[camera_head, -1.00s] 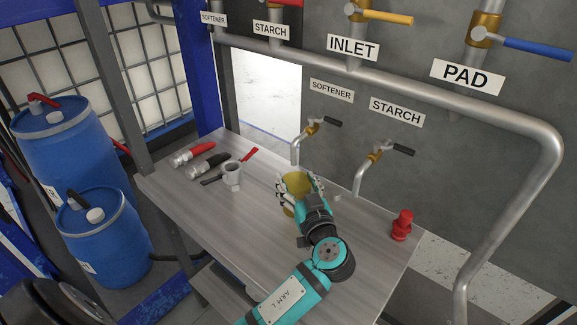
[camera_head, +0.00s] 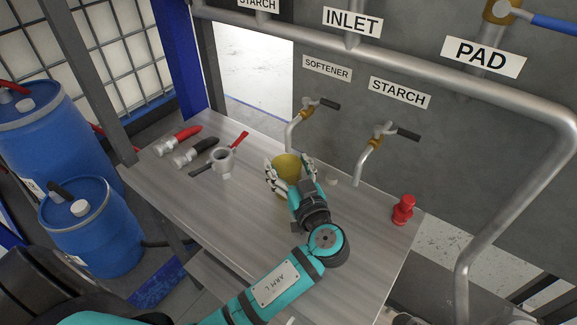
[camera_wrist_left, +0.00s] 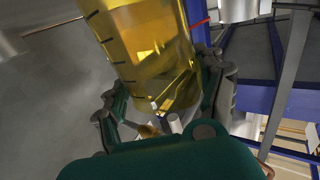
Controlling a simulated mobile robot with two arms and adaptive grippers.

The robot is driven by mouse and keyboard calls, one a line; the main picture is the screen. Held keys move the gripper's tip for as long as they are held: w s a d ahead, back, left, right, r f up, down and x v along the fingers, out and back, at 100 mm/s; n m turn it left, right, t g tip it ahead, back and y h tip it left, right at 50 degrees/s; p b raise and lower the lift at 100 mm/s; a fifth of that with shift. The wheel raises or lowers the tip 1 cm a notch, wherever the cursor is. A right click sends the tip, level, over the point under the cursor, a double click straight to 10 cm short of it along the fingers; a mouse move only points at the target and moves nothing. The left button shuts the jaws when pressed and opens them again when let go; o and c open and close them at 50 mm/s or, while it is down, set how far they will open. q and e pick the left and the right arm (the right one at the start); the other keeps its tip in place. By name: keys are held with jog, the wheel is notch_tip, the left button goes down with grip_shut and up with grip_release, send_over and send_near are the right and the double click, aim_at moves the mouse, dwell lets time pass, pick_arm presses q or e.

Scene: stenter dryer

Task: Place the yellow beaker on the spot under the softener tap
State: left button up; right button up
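The yellow beaker (camera_head: 287,168) is between the fingers of my left gripper (camera_head: 289,182), which is closed around it. It is near the back edge of the table, just in front of the lower end of the softener tap (camera_head: 300,125). In the left wrist view the see-through beaker (camera_wrist_left: 150,55) shows dark marks, with fingers of the gripper (camera_wrist_left: 165,115) on both sides. The spot under the tap is hidden, and I cannot tell whether the beaker touches the table (camera_head: 240,215). My right gripper is not in view.
The starch tap (camera_head: 372,150) is to the right, with a small pale object (camera_head: 331,180) near it. A red object (camera_head: 403,209) stands at the table's right edge. Blue drums (camera_head: 92,225) stand beyond.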

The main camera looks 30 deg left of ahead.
pick_arm(q)
jog(key=shift+o, duration=1.1)
jog(key=shift+r, duration=0.1)
jog(key=shift+s+d, duration=0.15)
jog(key=b+v, duration=0.4)
jog(key=v, duration=0.6)
jog(key=shift+s+d, duration=0.2)
jog(key=shift+d, duration=0.15)
jog(key=shift+s+d, duration=0.3)
jog(key=shift+s, duration=0.05)
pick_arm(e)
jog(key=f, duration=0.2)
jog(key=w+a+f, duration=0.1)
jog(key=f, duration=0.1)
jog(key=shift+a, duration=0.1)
pick_arm(q)
jog(key=shift+r, duration=0.1)
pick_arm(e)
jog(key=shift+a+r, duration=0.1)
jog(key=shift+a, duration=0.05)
